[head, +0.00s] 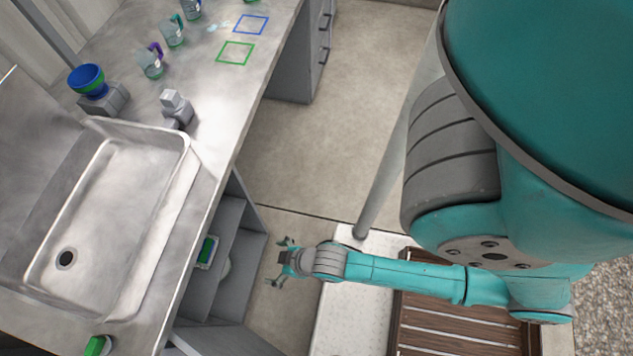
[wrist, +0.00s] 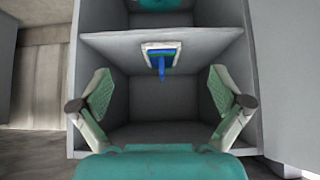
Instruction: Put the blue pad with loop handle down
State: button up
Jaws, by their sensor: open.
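The blue pad with its loop handle (wrist: 162,58) rests on a small white-edged tray (wrist: 146,47) on the shelf of an open cabinet in the wrist view. Its blue handle points toward me, and some green shows by it. In the head view a green and dark item in a pale tray (head: 207,251), apparently the same spot, shows in the cabinet under the counter. My gripper (head: 278,262) is open and empty, in front of the cabinet opening. In the wrist view its two fingers (wrist: 160,82) are spread wide, with the pad beyond and between them, not touched.
The cabinet shelf (wrist: 105,40) has an empty space below it. A teal round thing (wrist: 160,4) sits above. On the counter are a sink (head: 110,215), stacked bowls (head: 87,79), several jugs, a green block (head: 97,346), and green (head: 236,52) and blue (head: 251,24) outlined squares, both bare.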

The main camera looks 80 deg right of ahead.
jog(key=s+r+t, duration=0.3)
jog(key=s+r, duration=0.3)
jog(key=r, duration=0.6)
jog(key=s+r+t, duration=0.3)
jog(key=s+r, duration=0.3)
jog(key=r, duration=0.7)
jog(key=shift+t, duration=0.3)
jog(key=shift+r, duration=0.1)
